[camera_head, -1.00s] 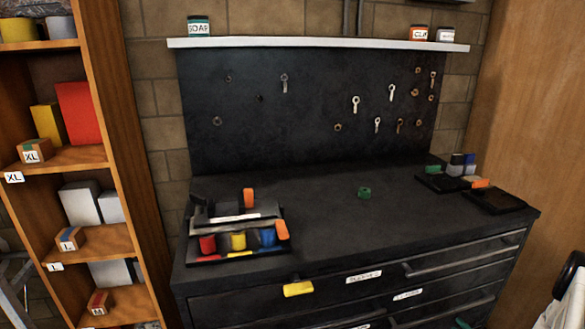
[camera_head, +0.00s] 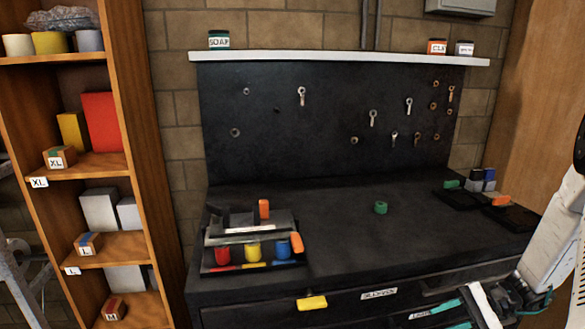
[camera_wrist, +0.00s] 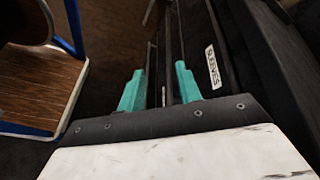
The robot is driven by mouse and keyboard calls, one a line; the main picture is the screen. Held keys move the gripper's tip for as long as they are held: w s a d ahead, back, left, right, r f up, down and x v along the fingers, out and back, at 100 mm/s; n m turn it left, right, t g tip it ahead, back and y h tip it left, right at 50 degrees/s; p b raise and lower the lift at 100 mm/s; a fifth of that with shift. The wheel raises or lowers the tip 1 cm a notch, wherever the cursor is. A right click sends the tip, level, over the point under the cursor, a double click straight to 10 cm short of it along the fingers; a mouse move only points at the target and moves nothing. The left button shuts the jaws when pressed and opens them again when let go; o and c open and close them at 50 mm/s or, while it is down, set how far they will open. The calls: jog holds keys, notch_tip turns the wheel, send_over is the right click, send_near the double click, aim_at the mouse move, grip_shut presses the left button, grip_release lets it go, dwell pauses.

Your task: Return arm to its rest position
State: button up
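My arm comes in at the lower right of the head view, in front of the workbench drawers. My gripper (camera_head: 438,314) has teal fingers and points left there, partly cut off by the lower edge. In the wrist view my gripper (camera_wrist: 159,78) shows both teal fingers apart, with a dark gap between them. Nothing is held between them. The fingers appear clear of the drawer front beside them.
A wooden shelf unit (camera_head: 150,150) stands left. A brown, blue-edged surface (camera_wrist: 40,85) is left in the wrist view.

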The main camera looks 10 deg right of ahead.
jog(key=s+a+r+n+h, duration=0.3)
jog(key=s+a+r+h, duration=0.1)
jog(key=r, duration=0.4)
jog(key=s+a+r+n+h, duration=0.4)
jog(key=s+a+r, duration=0.2)
jog(key=s+r, duration=0.2)
jog(key=s+a+r+n+h, duration=0.4)
jog(key=s+r, duration=0.3)
jog(key=r, duration=0.3)
jog(key=shift+a+r+h, duration=0.15)
jog(key=shift+a+h, duration=0.45)
jog(key=shift+a, duration=0.15)
jog(key=shift+o, duration=0.2)
